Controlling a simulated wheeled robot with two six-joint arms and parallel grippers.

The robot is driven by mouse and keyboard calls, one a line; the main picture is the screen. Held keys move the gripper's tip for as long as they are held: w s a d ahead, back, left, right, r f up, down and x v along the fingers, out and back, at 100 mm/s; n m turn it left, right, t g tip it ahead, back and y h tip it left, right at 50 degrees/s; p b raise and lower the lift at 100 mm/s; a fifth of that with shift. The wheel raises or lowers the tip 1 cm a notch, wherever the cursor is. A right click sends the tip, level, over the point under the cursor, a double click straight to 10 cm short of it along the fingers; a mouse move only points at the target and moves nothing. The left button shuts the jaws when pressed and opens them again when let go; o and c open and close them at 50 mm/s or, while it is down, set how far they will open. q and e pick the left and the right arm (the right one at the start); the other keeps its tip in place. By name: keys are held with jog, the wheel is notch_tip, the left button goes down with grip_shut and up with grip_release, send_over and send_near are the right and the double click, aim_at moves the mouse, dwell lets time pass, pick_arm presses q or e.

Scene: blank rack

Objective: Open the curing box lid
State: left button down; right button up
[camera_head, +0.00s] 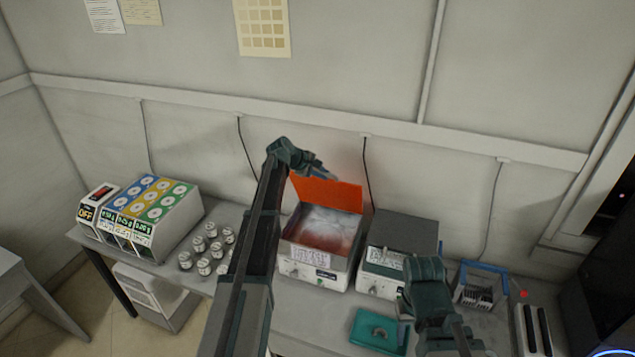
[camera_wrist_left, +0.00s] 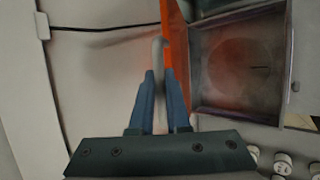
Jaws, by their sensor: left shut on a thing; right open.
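The curing box (camera_head: 318,277) is a white box whose orange lid (camera_head: 335,193) stands raised and roughly upright at its back edge. The open inside shows a reddish glow. My left gripper (camera_head: 318,170) is at the lid's top left. In the left wrist view, my left gripper (camera_wrist_left: 158,90) is shut on a pale bar-like handle (camera_wrist_left: 158,52) beside the orange lid (camera_wrist_left: 176,45), with the open box interior (camera_wrist_left: 238,65) to the right. My right gripper (camera_head: 408,300) is open above the table, in front of a second white box; its fingertips are partly hidden.
The second box (camera_head: 385,283) has a dark grey top. A teal tray (camera_head: 366,338) lies in front of it. A blue-handled rack (camera_head: 480,290) stands at right. Several small jars (camera_head: 204,266) and a dispenser with coloured panels (camera_head: 150,215) are at left. The wall is close behind.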

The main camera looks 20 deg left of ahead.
pick_arm(q)
jog(key=shift+w+r+p, duration=0.2)
jog(key=shift+w+r, duration=0.05)
jog(key=shift+w, duration=0.45)
jog(key=shift+w+r+p, duration=0.15)
jog(key=shift+w+r, duration=0.15)
jog(key=shift+w, duration=0.45)
jog(key=shift+w+r+p, duration=0.2)
jog(key=shift+w+r, duration=0.05)
jog(key=shift+w, duration=0.45)
jog(key=c, duration=0.9)
grip_release()
jog(key=shift+s, duration=0.15)
jog(key=shift+s+a+r+p, duration=0.1)
jog(key=shift+s+r+p, duration=0.1)
jog(key=shift+r+p, duration=0.2)
jog(key=s+a+r+p, duration=0.1)
jog(key=s+a, duration=0.1)
jog(key=s, duration=0.2)
jog(key=s+a+r+p, duration=0.1)
jog(key=s+a, duration=0.2)
jog(key=s, duration=0.1)
jog(key=s+a+r+p, duration=0.1)
jog(key=s+a, duration=0.2)
jog(key=s, duration=0.1)
jog(key=shift+s, duration=0.4)
